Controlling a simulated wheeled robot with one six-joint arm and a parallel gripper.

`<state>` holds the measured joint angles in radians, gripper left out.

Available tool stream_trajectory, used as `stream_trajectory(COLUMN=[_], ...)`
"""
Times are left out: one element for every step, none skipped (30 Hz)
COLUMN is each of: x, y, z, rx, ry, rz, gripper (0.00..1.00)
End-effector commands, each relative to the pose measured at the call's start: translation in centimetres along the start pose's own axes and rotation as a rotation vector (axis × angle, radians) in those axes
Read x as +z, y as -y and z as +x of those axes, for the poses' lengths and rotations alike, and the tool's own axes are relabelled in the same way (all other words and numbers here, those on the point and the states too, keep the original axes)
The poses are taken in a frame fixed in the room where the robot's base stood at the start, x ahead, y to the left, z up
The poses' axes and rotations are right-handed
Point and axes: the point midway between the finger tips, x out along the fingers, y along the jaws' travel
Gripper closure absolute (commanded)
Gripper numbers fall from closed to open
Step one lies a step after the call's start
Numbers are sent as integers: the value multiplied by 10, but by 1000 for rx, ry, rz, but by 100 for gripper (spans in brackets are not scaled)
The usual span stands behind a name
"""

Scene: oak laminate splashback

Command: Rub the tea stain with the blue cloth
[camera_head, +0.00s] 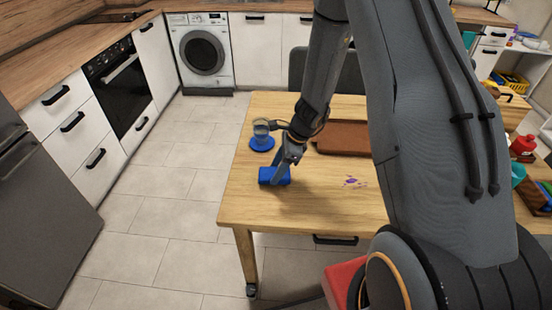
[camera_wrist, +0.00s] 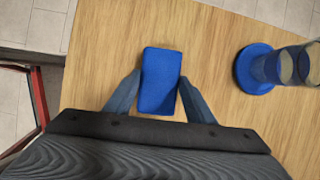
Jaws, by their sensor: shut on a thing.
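The blue cloth (camera_head: 273,177) is a small folded block near the left edge of the wooden table. My gripper (camera_head: 282,168) is above it, with its fingers shut on it. In the wrist view the cloth (camera_wrist: 160,82) sits between the two fingertips. It is at or very close to the tabletop; I cannot tell whether it touches. A purple, blotchy stain (camera_head: 354,182) lies on the table to the right of the cloth, apart from it. The stain is not in the wrist view.
A brown tray (camera_head: 342,139) lies at the table's back, partly hidden by my arm. Bare tabletop lies between cloth and stain.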

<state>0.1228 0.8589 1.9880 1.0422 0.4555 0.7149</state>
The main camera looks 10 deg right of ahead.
Motion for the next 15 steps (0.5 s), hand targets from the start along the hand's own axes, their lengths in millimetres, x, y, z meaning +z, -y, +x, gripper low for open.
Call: stream_trajectory(x=[-3, -5, -8, -8, -10, -13, -16, -18, -22, -24, -25, -28, -30, -32, -34], y=[0, 0, 0, 2, 1, 1, 2, 2, 2, 3, 3, 3, 4, 4, 4], z=[8, 13, 15, 7, 5, 5, 6, 6, 7, 5, 2, 3, 4, 4, 1], rx=[1, 1, 1, -2, -1, 1, 2, 2, 3, 2, 2, 3, 4, 5, 4], ry=[0, 0, 0, 0, 0, 0, 0, 0, 0, 0, 0, 0, 0, 0, 0], rz=[1, 3, 3, 1, 0, -1, -1, -2, -3, -4, -5, -6, -6, -7, -10], gripper=[72, 72, 72, 71, 75, 75, 75, 75, 75, 75, 75, 75, 75, 75, 75])
